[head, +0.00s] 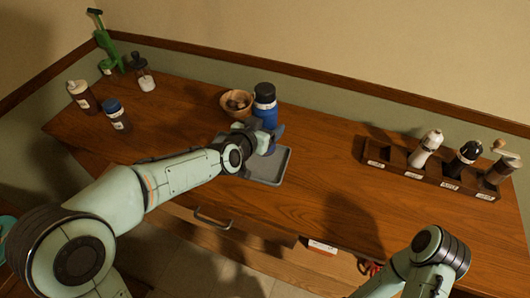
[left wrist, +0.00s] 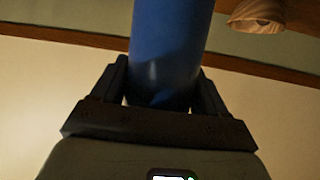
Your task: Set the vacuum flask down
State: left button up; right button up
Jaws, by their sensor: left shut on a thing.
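The vacuum flask (head: 265,101) is blue with a black lid and looks upright in the head view, at the back edge of a grey tray (head: 284,168). My left gripper (head: 265,138) is shut on the flask in front of it. In the left wrist view the blue flask (left wrist: 170,50) stands between the two dark fingers of my left gripper (left wrist: 165,95). The flask's base is hidden behind the gripper, so I cannot tell whether it touches the tray. My right arm shows at the lower right of the head view, but its gripper is out of frame.
A wooden bowl (head: 237,103) stands close left of the flask; it also shows in the left wrist view (left wrist: 258,15). Several bottles stand at the far left, including a blue-capped jar (head: 116,115). A wooden rack (head: 430,177) with mills is at right. The counter between is clear.

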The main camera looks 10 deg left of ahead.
pick_arm(q)
jog(key=shift+f, duration=0.9)
jog(key=shift+w+f+b, duration=0.1)
jog(key=shift+f+b, duration=0.75)
jog(key=shift+f, duration=1.7)
jog(key=shift+f, duration=0.2)
jog(key=o, duration=1.4)
jog(key=shift+r, duration=0.3)
jog(key=v, duration=1.2)
jog(key=shift+f+p, duration=0.2)
jog(key=shift+p, duration=0.1)
